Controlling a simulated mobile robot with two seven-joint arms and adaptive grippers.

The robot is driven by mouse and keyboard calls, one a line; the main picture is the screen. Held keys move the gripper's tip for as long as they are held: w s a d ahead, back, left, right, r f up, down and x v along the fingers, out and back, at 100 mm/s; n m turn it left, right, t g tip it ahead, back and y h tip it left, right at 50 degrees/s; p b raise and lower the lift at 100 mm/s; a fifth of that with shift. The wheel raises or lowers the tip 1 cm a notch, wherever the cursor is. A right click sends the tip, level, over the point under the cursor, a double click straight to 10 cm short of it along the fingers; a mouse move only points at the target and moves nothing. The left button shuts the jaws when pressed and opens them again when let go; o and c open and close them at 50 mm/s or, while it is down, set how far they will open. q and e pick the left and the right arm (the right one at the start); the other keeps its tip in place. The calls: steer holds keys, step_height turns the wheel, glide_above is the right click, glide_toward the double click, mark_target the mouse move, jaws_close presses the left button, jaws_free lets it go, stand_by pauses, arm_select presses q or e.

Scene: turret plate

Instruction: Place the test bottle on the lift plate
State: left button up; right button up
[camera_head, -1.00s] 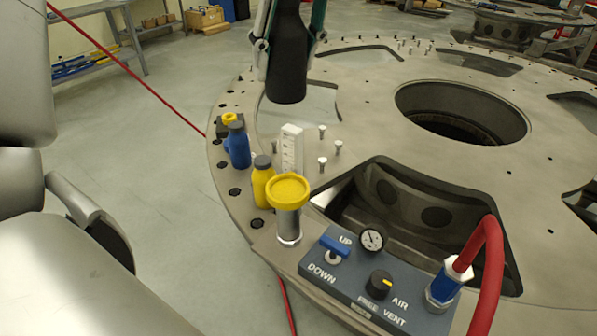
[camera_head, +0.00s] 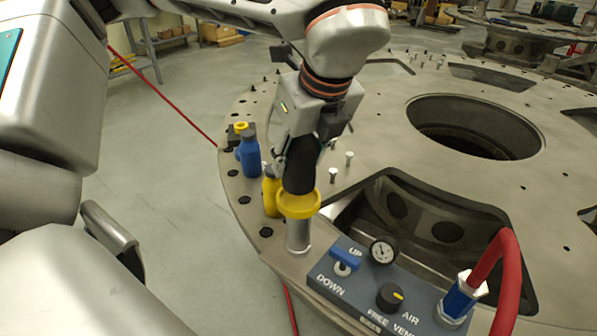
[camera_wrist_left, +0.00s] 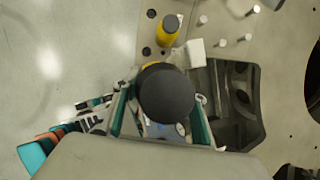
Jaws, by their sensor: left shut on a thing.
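The black test bottle (camera_head: 299,172) is upright, slightly tilted in the head view, held by my left gripper (camera_head: 301,150), whose fingers are shut around it. In the left wrist view the bottle's dark round top (camera_wrist_left: 166,93) sits between the two green-edged fingers. The yellow lift plate (camera_head: 299,207) is a round disc on a silver cylinder at the near left rim of the turret plate. The bottle's lower end is over the lift plate and overlaps it in the picture. I cannot tell whether they touch. My right gripper is not in view.
A blue bottle (camera_head: 249,157) and a yellow bottle (camera_head: 269,196) stand on the rim close to the lift plate. A white block (camera_wrist_left: 195,52) and metal pins (camera_head: 348,158) are nearby. The control box (camera_head: 362,290) with a red hose (camera_head: 508,275) is at the front.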

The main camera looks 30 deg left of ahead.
mark_target(307, 149)
arm_select(q)
steer(key=shift+f, duration=1.7)
steer(key=shift+f, duration=0.2)
steer(key=o, duration=1.6)
steer(key=shift+c, duration=0.2)
steer(key=shift+r, duration=0.1)
steer(key=v, duration=1.2)
steer(key=shift+r, duration=0.1)
